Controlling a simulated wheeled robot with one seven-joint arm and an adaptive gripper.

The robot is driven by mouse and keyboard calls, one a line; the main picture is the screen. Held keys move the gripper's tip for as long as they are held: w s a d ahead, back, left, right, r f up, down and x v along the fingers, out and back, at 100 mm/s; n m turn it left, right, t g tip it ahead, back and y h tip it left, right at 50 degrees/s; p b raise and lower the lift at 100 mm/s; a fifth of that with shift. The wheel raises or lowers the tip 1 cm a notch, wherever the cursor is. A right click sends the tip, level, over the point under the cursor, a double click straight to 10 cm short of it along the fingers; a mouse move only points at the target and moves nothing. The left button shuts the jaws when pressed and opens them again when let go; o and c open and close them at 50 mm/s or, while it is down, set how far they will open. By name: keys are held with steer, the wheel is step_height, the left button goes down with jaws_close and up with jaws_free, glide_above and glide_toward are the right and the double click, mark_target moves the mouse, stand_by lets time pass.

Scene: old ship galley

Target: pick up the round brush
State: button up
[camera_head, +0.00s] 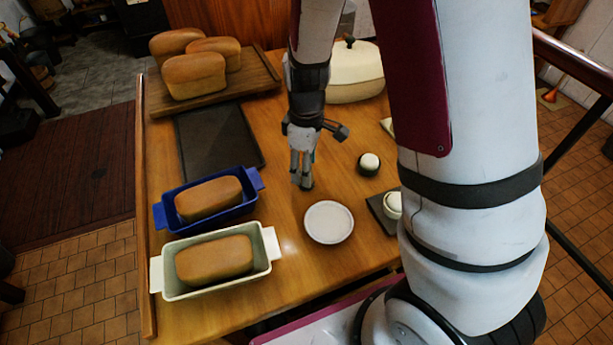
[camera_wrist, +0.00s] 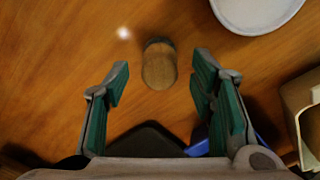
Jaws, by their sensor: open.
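The round brush (camera_wrist: 160,67) shows in the wrist view as a small rounded wooden piece with a darker, greenish far edge. It is on the wooden table, in line with the gap between my fingers and a little beyond their tips. I cannot tell its height below them exactly. My gripper (camera_wrist: 160,80) is open and empty, with one green-padded finger on each side of the gap. In the head view my gripper (camera_head: 302,182) points down over the middle of the table. The brush is mostly or wholly hidden by the fingers there.
A white plate (camera_head: 329,222) lies close to my gripper. A blue loaf tin (camera_head: 249,206) and a cream loaf tin (camera_head: 262,273) stand left. Behind are a dark tray (camera_head: 215,140), a bread board (camera_head: 262,78) and a cream lidded pot (camera_head: 355,75).

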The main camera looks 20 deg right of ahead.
steer(key=shift+f, duration=0.8)
jaws_close()
steer(key=shift+r, duration=0.1)
step_height(320, 180, up, 10)
steer(key=c, duration=1.1)
jaws_free()
steer(key=shift+c, duration=0.2)
